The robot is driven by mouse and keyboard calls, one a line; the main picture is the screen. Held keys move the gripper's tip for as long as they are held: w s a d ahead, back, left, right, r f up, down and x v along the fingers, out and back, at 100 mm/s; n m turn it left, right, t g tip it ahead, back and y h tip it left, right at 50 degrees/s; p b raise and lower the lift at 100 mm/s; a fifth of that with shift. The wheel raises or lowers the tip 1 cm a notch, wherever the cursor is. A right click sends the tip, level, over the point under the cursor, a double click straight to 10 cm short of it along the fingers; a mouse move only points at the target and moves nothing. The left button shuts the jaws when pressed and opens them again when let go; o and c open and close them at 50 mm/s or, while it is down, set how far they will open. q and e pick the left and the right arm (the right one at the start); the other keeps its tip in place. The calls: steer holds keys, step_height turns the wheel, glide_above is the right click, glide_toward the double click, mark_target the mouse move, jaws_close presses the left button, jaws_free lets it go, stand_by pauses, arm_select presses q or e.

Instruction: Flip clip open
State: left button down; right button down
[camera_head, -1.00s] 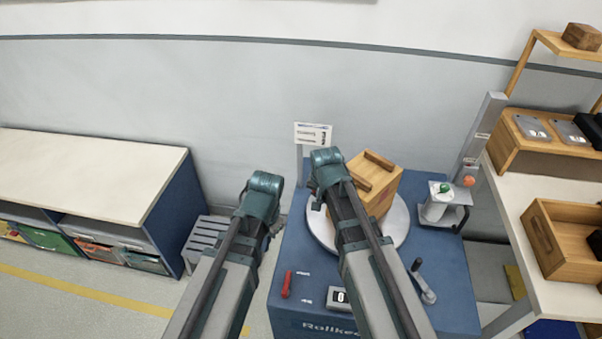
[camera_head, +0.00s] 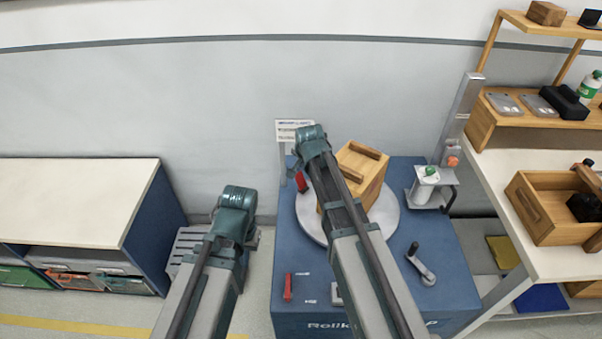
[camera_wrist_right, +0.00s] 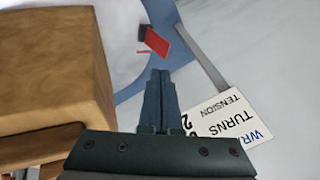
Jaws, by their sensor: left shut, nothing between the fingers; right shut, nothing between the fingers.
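A red clip (camera_head: 302,182) shows at the left rim of the round grey turntable (camera_head: 391,218), beside a wooden crate (camera_head: 372,168). In the right wrist view the red clip (camera_wrist_right: 157,40), with a dark part at its left, is a little beyond my fingertips. My right gripper (camera_wrist_right: 160,74) is shut and empty, apart from the clip, with the crate to its left. In the head view the wrist (camera_head: 311,138) mostly hides its fingers. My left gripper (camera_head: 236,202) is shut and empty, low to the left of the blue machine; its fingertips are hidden.
A sign (camera_head: 293,130) stands behind the turntable; it shows close beside my right fingers in the wrist view. The blue machine (camera_head: 430,292) carries a red lever (camera_head: 288,287) and a crank (camera_head: 421,264). A wrapping post (camera_head: 462,112) and shelves stand at right.

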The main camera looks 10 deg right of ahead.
mark_target(297, 175)
steer(key=shift+f, duration=0.1)
steer(key=b+x, duration=0.8)
steer(key=x, duration=0.2)
steer(key=shift+b, duration=0.4)
steer(key=shift+w, duration=0.1)
steer(key=shift+w+a+p, duration=0.25)
steer(key=shift+p, duration=0.05)
steer(key=shift+w+a+g+h, duration=0.3)
steer(key=shift+w+g+h, duration=0.2)
steer(key=shift+g, duration=0.2)
steer(key=shift+w+a+f+n+g+h, duration=0.2)
steer(key=shift+a+n+g+h, duration=0.1)
steer(key=shift+g+h, duration=0.35)
steer(key=shift+s+d, duration=0.1)
